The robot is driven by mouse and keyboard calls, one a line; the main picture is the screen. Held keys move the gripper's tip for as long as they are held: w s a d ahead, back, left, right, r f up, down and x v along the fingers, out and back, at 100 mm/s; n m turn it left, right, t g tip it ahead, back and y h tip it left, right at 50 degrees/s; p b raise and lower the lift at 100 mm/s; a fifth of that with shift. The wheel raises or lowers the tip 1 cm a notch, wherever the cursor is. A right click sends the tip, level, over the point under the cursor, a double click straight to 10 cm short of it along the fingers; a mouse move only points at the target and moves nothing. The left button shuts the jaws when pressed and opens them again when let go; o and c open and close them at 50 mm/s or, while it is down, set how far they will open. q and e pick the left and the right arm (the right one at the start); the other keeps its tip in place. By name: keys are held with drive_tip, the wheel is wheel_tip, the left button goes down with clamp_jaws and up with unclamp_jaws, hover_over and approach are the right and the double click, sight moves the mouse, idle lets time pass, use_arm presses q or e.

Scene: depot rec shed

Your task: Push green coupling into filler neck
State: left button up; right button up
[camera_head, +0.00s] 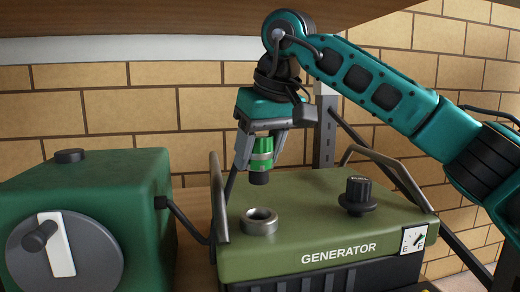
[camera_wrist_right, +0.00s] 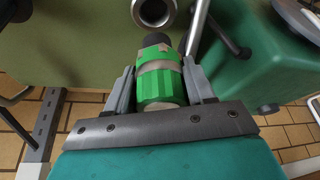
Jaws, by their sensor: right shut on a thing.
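The green coupling (camera_head: 262,158) hangs in my right gripper (camera_head: 261,150), with its black end pointing down. It also shows between the two fingers in the right wrist view (camera_wrist_right: 159,82). The filler neck (camera_head: 259,221) is a metal ring standing on top of the olive generator (camera_head: 310,195). In the head view the coupling is above the generator top, apart from the neck and over its back edge. Part of the neck's open ring (camera_wrist_right: 154,12) shows at the top of the right wrist view. My left gripper is not in view.
A black cap (camera_head: 357,195) and a fuel gauge (camera_head: 413,239) are on the generator's right side. Metal handles (camera_head: 219,200) rise at its sides. A green box (camera_head: 90,205) with a crank disc stands at left, joined by a black hose. A shelf hangs overhead.

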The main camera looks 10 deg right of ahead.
sight(259, 178)
drive_tip(key=shift+f, duration=0.6)
wheel_tip(259, 178, down, 3)
drive_tip(key=shift+r+b, duration=0.2)
drive_tip(key=shift+b, duration=0.95)
drive_tip(key=shift+f+b, duration=0.55)
drive_tip(key=shift+b, duration=0.1)
drive_tip(key=shift+f+b, duration=0.55)
drive_tip(key=shift+f, duration=0.95)
drive_tip(key=o, duration=0.9)
drive_tip(key=shift+r, duration=0.1)
drive_tip(key=shift+o, duration=1.1)
